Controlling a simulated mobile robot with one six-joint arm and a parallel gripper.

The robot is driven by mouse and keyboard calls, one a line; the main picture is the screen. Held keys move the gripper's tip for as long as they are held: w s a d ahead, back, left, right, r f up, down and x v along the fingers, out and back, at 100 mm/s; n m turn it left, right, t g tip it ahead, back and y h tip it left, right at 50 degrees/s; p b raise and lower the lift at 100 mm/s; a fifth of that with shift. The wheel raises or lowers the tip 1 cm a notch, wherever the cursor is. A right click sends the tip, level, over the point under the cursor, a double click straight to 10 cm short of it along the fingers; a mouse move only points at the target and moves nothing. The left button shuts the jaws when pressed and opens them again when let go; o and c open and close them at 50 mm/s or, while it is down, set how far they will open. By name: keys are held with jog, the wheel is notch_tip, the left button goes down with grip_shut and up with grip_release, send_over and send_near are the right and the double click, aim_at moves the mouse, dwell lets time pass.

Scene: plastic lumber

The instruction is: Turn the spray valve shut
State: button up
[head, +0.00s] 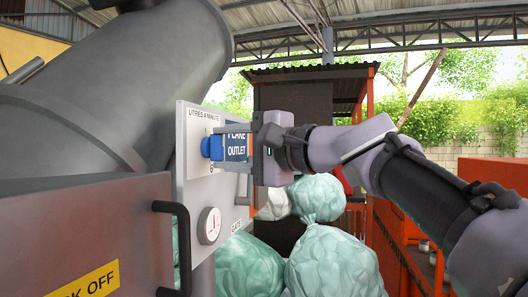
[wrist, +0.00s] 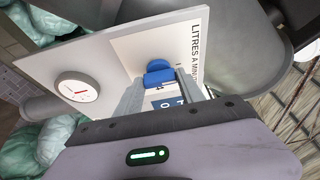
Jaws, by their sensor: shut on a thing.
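The spray valve has a blue handle (head: 211,148) on the white panel (head: 194,190), under the words "LITRES A MINUTE". My gripper (head: 221,148) reaches in from the right, with its fingers shut on the blue handle. In the wrist view the blue handle (wrist: 159,74) shows between the tips of my gripper (wrist: 160,84). The fingers hide part of the handle and of the scale around it, so I cannot read its setting. A blue "FLAKE OUTLET" sign (head: 237,146) shows between the fingers in the head view.
A round dial with a red needle (head: 210,225) is low on the panel. A black handle (head: 182,250) juts from the grey box (head: 90,220) at left. Stuffed pale green bags (head: 335,262) lie below my arm. An orange-framed shed (head: 310,85) stands behind.

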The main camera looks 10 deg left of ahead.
jog(key=o, duration=1.4)
jog(key=shift+c, duration=0.2)
jog(key=b+v, duration=0.5)
jog(key=v, duration=1.2)
jog(key=shift+d, duration=0.2)
